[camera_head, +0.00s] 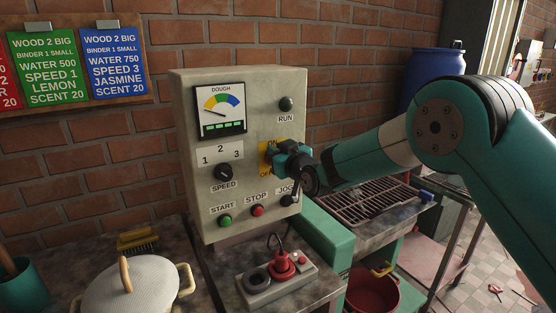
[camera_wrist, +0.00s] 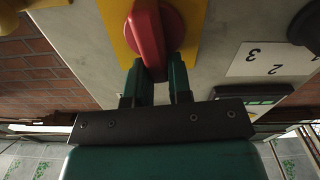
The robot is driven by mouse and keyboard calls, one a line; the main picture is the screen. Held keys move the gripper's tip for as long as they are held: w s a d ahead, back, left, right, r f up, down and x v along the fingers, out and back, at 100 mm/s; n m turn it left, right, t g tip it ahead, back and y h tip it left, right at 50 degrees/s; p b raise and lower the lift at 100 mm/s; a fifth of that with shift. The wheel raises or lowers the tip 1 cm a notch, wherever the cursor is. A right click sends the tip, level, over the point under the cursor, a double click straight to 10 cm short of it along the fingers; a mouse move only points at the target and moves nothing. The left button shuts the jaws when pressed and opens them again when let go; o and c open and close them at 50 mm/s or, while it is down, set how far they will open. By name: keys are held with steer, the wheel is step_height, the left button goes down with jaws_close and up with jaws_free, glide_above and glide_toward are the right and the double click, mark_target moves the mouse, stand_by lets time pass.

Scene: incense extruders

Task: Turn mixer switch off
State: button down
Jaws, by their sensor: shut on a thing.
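The mixer control box (camera_head: 190,160) is a worn cream cabinet with a dough gauge (camera_head: 220,112), a speed knob (camera_head: 223,172) and several buttons. Its main switch is a red rotary handle (camera_wrist: 157,35) on a yellow plate (camera_wrist: 188,50), with "ON" and "OFF" lettering partly visible in the head view. My gripper (camera_wrist: 161,85) is at the switch, its two dark green fingers on either side of the red handle and shut on it. In the head view my gripper (camera_head: 280,152) hides most of the yellow plate (camera_head: 264,160) and the handle.
Below the box sits a socket block (camera_head: 270,282) with a red plug (camera_head: 283,264). A lidded pot (camera_head: 130,285) and a brush (camera_head: 138,241) are at lower left. A metal grate (camera_head: 365,200), a red bucket (camera_head: 372,292) and a blue barrel (camera_head: 432,75) are at right.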

mark_target(263, 158)
steer(key=n+b, duration=0.2)
steer(key=b, duration=0.2)
steer(key=a+f+n+b, duration=0.1)
steer(key=n+b, duration=0.2)
steer(key=b, duration=0.1)
steer(key=s+n+b, duration=0.1)
steer(key=n+b, duration=0.2)
steer(key=b, duration=0.1)
steer(key=shift+a+f, duration=0.25)
steer(key=shift+f, duration=0.1)
steer(key=n+b, duration=0.4)
steer(key=b, duration=0.1)
steer(key=shift+s+a+f+n, duration=0.2)
steer(key=shift+a+f+n, duration=0.1)
steer(key=shift+f, duration=0.1)
steer(key=shift+f+n+b, duration=0.25)
steer(key=shift+n+b, duration=1.2)
steer(key=shift+n, duration=0.35)
steer(key=c, duration=1)
jaws_free()
steer(key=shift+c, duration=0.2)
steer(key=shift+s+d, duration=0.1)
